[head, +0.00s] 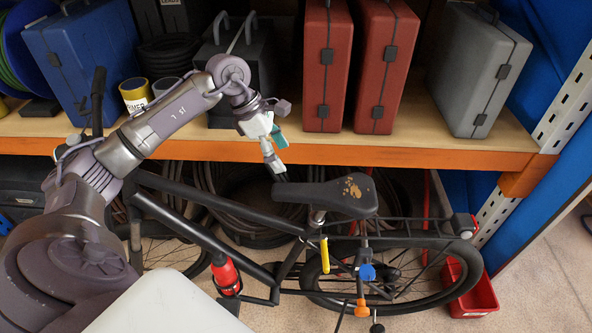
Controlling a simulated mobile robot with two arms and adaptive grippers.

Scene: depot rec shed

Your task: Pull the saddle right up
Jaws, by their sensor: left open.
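A black bicycle saddle (328,196) with a worn brown patch sits on a short stretch of seat post (317,218) above the black bike frame (217,204). The saddle's nose points left and it looks low over the frame. A yellow lever or tag (325,254) hangs just below the post. My left gripper (278,172) is open, just above the saddle's nose. I cannot tell whether its fingertips touch the saddle. My right gripper is not in view.
A wooden shelf with an orange edge (400,156) runs behind the bike, holding red cases (385,65), a grey case (477,70) and a blue case (80,60). A red bin (477,290) stands on the floor by the rear wheel. A red bottle (226,275) is on the frame.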

